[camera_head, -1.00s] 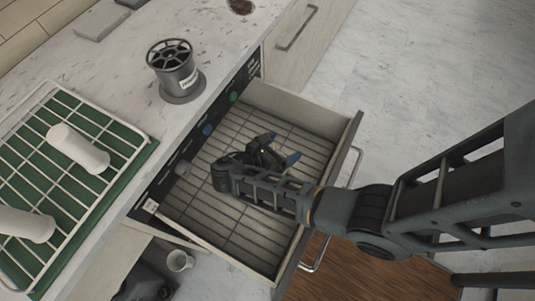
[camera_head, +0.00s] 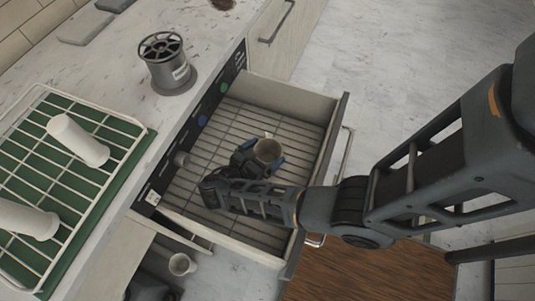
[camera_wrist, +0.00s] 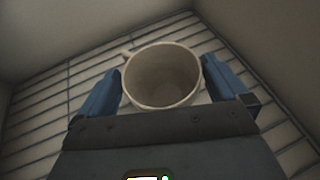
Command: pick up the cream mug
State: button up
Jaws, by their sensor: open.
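A cream mug (camera_head: 267,150) stands in the open drawer, with its open mouth facing up. In the wrist view the mug (camera_wrist: 162,78) sits between the two blue fingers of my gripper (camera_wrist: 160,88), with its handle at the upper left. The fingers are apart, one on each side of the mug; I cannot tell whether either touches it. In the head view my gripper (camera_head: 260,163) is low inside the drawer and hides the mug's lower part.
The drawer's front wall (camera_head: 322,165) and side walls surround my gripper. Another light mug (camera_head: 180,264) is lower down, left of the drawer. A dark grey canister (camera_head: 166,62) stands on the counter. White cylinders (camera_head: 78,140) lie on a wire rack (camera_head: 125,125) over green.

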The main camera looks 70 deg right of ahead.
jog(key=shift+x, duration=1.35)
jog(key=shift+c, duration=0.4)
jog(key=c, duration=0.7)
jog(key=shift+c, duration=0.5)
jog(key=shift+r, duration=0.15)
